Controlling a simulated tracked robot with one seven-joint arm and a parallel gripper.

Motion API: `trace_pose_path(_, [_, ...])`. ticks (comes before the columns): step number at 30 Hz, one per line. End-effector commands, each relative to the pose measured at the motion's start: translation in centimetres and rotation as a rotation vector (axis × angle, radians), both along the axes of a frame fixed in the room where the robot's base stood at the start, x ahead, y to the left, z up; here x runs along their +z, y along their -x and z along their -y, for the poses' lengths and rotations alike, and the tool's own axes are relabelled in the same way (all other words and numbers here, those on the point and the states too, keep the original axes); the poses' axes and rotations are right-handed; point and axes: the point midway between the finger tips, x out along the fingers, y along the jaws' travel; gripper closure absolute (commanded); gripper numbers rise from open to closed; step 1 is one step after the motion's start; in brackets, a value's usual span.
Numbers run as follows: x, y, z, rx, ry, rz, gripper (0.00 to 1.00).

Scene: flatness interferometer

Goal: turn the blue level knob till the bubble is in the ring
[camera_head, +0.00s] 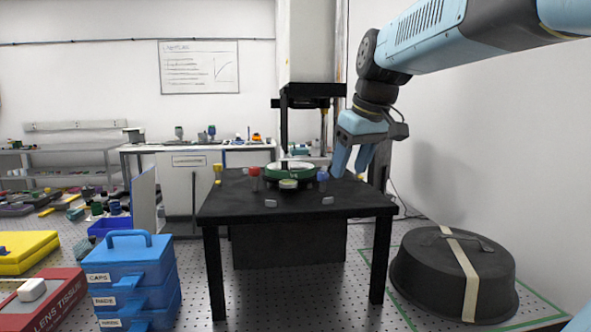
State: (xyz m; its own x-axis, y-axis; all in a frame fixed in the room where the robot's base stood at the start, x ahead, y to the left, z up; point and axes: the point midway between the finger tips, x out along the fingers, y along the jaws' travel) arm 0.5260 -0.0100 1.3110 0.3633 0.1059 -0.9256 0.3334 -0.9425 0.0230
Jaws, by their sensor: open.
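The blue level knob (322,174) stands on the black table (245,205), right of a round dark green part with a pale top (290,168). A small pale round piece with a greenish rim (288,184) sits in front of that part; it may be the level, but its bubble and ring are too small to make out. My gripper (350,172) is open and empty, pointing down just right of the blue knob and apart from it in the picture. How far it is in depth I cannot tell.
A red knob (255,173) and a yellow knob (218,171) stand on the table's left. A dark upright frame rises behind the green part. Blue labelled boxes (130,270) are at front left, a black round case (453,275) at right. The table's front is mostly clear.

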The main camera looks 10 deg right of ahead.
Motion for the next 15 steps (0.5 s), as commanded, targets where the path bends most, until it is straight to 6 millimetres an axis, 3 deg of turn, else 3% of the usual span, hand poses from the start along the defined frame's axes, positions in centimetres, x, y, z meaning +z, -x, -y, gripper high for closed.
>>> trace_pose_path(1, [1.1, -1.7, 0.4, 0.032, -0.002, -0.007, 0.44])
trace_pose_path(9, [5.7, -8.9, 2.2, 0.242, -0.014, -0.016, 0.44])
trace_pose_path(15, [7.4, -11.9, 3.3, 0.341, -0.021, -0.009, 0.44])
